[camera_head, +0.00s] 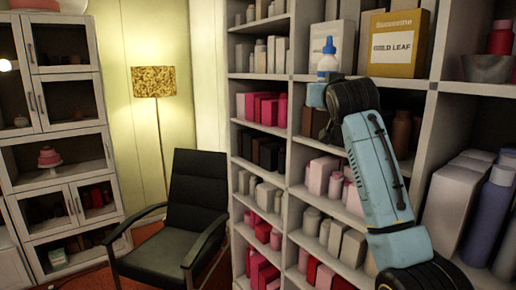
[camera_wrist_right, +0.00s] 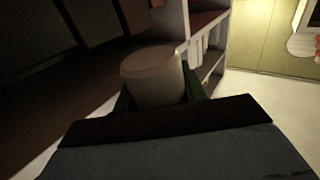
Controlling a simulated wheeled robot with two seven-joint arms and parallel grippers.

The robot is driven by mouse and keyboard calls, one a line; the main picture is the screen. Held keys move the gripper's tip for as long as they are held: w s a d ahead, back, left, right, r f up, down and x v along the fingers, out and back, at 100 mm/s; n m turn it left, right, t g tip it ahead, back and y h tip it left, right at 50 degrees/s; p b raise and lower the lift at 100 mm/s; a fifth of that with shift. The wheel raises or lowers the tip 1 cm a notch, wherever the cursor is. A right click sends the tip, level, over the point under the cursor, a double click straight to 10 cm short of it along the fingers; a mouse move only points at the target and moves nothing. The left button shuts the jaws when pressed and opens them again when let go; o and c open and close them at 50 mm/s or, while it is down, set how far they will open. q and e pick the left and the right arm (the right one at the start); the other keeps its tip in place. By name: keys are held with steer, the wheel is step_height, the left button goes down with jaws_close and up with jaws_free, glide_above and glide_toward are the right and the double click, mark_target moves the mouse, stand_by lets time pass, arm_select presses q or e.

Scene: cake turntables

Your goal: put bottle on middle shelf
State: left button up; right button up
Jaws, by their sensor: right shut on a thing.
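The bottle (camera_head: 327,62) is small and white with a blue cap. In the head view it is upright in front of an upper compartment of the shelf unit (camera_head: 280,77). My right gripper (camera_head: 318,90) is shut on its lower part, which the gripper hides. In the right wrist view the pale, rounded bottle (camera_wrist_right: 152,75) sits between the dark fingers of my right gripper (camera_wrist_right: 158,98). Whether the bottle touches a shelf board cannot be told. My left gripper is not in view.
A yellow box (camera_head: 398,42) stands in the upper compartment, right of the bottle. Several boxes and bottles crowd the lower compartments. A metal bowl (camera_head: 487,68) is at the right. A black chair (camera_head: 185,215), a lamp (camera_head: 153,82) and a cabinet (camera_head: 50,130) stand at the left.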

steer(key=s+d+f+b, duration=0.15)
steer(key=s+f, duration=0.35)
steer(key=f, duration=1.1)
steer(key=s+d+f+b, duration=0.1)
steer(key=s+f+b, duration=0.25)
steer(key=f, duration=1.25)
steer(key=s+d+f+b, duration=0.1)
steer(key=s+f+b, duration=0.1)
steer(key=s+f, duration=0.5)
steer(key=s+f+b, duration=0.2)
steer(key=s+f, duration=0.6)
steer(key=s, duration=0.4)
steer(key=shift+s+d+y, duration=0.3)
steer(key=shift+d, duration=0.1)
